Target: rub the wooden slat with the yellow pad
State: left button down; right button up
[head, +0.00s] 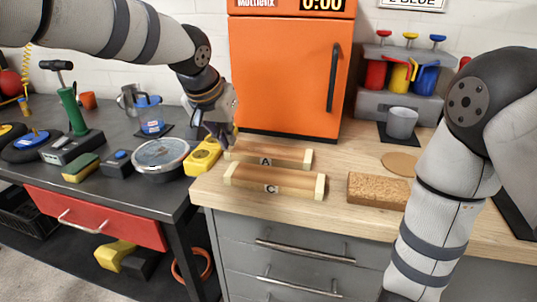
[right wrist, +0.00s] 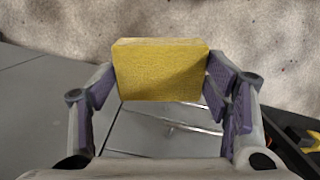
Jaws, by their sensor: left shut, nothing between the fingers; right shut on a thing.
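Two wooden slats with pale end blocks lie parallel on the wooden worktop: slat A (head: 285,155) behind and slat C (head: 290,183) in front. My left gripper (head: 226,142) is shut and empty, at the left end of slat A and beside a yellow meter; I cannot tell whether it touches either. The yellow pad (right wrist: 160,70) is between the fingers of my right gripper (right wrist: 160,82) in the right wrist view. The right gripper is shut on it, away from the slats. In the head view the right hand and the pad are out of frame.
An orange cabinet (head: 290,75) stands behind the slats. A brown block (head: 378,188) and a round tan mat (head: 400,163) lie to the right. The yellow meter (head: 203,156) and a round gauge (head: 160,154) are to the left. Grey drawers (right wrist: 60,105) and floor show beyond the pad.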

pick_arm(q)
jog(key=shift+f, duration=0.45)
jog(key=shift+r+p, duration=0.55)
jog(key=shift+r, duration=2.45)
pick_arm(e)
jog(key=shift+w+r+t, duration=0.15)
jog(key=shift+w+r, duration=0.2)
jog(key=shift+r, duration=0.3)
jog(key=shift+w+r+t, duration=0.15)
jog(key=shift+w+r, duration=0.15)
jog(key=shift+r, duration=0.3)
